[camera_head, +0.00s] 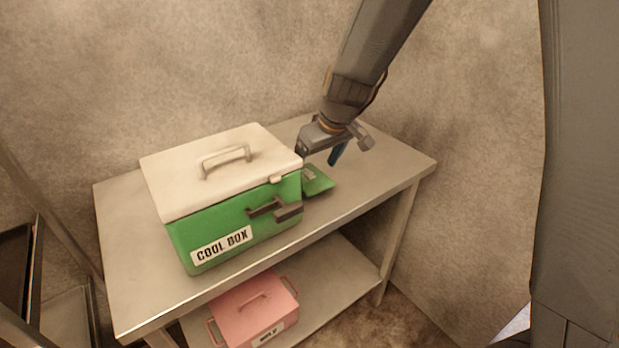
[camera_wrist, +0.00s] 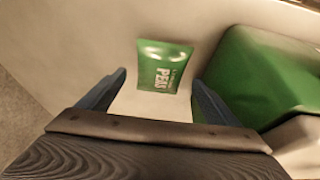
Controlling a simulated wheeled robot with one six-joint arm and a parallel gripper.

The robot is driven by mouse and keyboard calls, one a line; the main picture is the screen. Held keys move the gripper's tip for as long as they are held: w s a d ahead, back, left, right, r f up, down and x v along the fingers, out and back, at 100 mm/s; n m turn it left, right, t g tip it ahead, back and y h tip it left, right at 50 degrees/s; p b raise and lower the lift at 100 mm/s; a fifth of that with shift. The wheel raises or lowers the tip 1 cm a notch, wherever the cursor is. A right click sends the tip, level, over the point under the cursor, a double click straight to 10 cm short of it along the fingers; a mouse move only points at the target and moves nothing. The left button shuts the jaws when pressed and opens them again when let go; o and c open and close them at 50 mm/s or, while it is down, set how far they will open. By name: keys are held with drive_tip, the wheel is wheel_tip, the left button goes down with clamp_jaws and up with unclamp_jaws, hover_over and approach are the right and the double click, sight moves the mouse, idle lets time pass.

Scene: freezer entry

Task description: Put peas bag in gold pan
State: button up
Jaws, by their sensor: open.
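The green peas bag (camera_head: 320,182) lies flat on the table top, close to the right side of the cool box. In the wrist view the peas bag (camera_wrist: 165,66) shows its label and lies ahead of and between my finger tips. My gripper (camera_head: 337,155) is open and empty, above the table beside the bag. In the wrist view my gripper (camera_wrist: 158,85) has its two blue fingers spread apart, not touching the bag. No gold pan is visible in either view.
A green cool box (camera_head: 232,226) with a white lid, shut, stands on the metal table (camera_head: 125,285), left of my gripper. A pink box (camera_head: 256,308) sits on the lower shelf. Dark trays (camera_head: 14,270) stand on a rack at far left. The table's right end is clear.

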sight(311, 173)
drive_tip(key=shift+x, duration=1.85)
drive_tip(key=c, duration=1.4)
drive_tip(key=shift+r, duration=0.1)
